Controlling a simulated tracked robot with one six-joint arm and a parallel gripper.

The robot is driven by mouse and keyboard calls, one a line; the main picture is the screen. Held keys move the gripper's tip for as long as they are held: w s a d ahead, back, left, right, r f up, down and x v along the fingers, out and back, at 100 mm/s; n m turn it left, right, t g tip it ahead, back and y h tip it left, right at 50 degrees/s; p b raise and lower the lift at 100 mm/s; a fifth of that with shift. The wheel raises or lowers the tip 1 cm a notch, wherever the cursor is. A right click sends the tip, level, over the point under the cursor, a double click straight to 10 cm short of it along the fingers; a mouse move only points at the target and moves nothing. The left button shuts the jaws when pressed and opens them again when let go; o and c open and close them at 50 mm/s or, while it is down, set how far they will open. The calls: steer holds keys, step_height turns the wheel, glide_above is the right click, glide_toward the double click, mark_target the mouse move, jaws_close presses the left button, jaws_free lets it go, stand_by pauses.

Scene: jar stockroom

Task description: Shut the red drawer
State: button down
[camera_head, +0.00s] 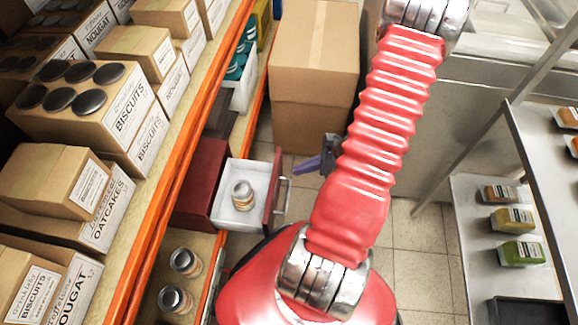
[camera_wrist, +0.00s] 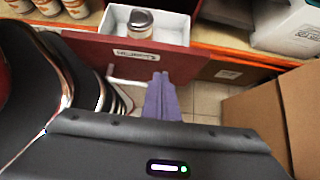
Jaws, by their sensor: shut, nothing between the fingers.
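The red drawer (camera_head: 271,190) stands pulled out of its dark red cabinet (camera_head: 203,183) on the lower shelf at the left. Its white inside holds one jar (camera_head: 243,196) with a metal lid. In the wrist view the drawer's red front (camera_wrist: 110,57) carries a label and a pale handle (camera_wrist: 130,84), and the jar (camera_wrist: 140,24) shows behind it. My gripper (camera_head: 300,168) is just right of the drawer front in the head view, partly hidden by my arm. Its purple fingers (camera_wrist: 161,80) are together and empty, pointing at the drawer front. I cannot tell whether they touch it.
Stacked cardboard boxes (camera_head: 315,60) stand on the floor beyond the drawer. Orange-edged shelves (camera_head: 160,215) with boxes run along the left. Two jars (camera_head: 184,262) stand on the lower shelf nearer me. A metal rack (camera_head: 480,235) stands at the right, with tiled floor between.

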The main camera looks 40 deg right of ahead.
steer(key=shift+w+a+f, duration=0.15)
steer(key=shift+w+a, duration=0.55)
steer(key=shift+w, duration=0.2)
steer(key=shift+w+a+f, duration=0.1)
steer(key=shift+w+a, duration=0.55)
steer(key=shift+w, duration=0.25)
